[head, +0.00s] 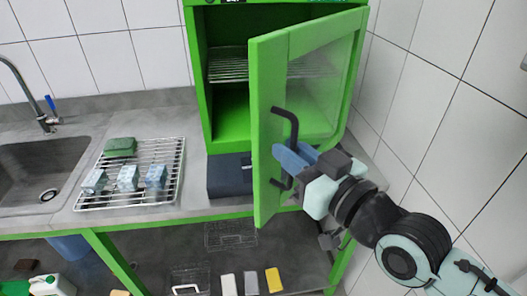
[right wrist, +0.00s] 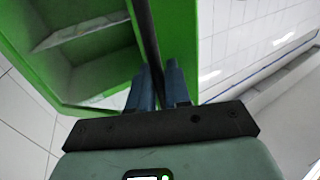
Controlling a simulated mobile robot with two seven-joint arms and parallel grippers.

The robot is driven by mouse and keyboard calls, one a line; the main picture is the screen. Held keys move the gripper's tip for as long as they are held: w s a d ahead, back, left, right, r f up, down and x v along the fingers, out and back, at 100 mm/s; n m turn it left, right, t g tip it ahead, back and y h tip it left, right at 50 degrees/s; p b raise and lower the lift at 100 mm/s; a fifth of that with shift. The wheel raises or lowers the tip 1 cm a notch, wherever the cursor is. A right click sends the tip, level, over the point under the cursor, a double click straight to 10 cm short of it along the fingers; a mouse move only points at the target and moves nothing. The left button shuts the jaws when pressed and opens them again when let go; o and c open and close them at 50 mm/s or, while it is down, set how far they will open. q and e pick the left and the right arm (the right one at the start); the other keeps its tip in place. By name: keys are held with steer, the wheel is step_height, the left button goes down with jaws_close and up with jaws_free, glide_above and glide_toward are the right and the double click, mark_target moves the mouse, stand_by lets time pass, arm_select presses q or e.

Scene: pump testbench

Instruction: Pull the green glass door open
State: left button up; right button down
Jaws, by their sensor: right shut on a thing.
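The green-framed glass door (head: 265,95) of the green cabinet (head: 200,75) stands partly open in the head view, swung out toward me with its hinge side on the right. Its black bar handle (head: 293,125) is on the door's left frame. My right gripper (head: 284,160) reaches in from the right, its blue fingers shut on the handle's middle. The right wrist view shows the black handle (right wrist: 147,35) running between the blue fingers (right wrist: 160,82), beside the green door frame (right wrist: 178,35). The fingers hide part of the handle. My left gripper is not in view.
A wire rack (head: 230,65) is inside the cabinet. On the counter, a drying rack (head: 172,185) holds blue-white boxes and a green item beside the sink (head: 50,160). A dark box (head: 228,178) sits below the cabinet. A tiled wall (head: 430,100) stands close on the right.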

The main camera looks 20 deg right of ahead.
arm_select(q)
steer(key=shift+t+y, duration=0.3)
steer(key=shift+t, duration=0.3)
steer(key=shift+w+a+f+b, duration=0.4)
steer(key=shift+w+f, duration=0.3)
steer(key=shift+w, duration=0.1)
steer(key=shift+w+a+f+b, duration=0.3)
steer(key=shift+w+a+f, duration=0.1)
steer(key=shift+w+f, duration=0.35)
arm_select(e)
steer(key=s+d+n+g+y, duration=0.1)
steer(key=s+d+y, duration=0.1)
steer(key=s+d, duration=0.4)
steer(key=s+d+n+g+y, duration=0.1)
steer(key=s+d, duration=0.5)
steer(key=d, duration=0.7)
steer(key=shift+s+d+n+y, duration=0.35)
steer(key=shift+n+y, duration=0.15)
steer(key=shift+y, duration=0.3)
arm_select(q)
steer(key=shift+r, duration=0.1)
arm_select(e)
steer(key=c, duration=1.3)
jaws_free()
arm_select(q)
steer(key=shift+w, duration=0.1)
arm_select(e)
steer(key=shift+w, duration=0.15)
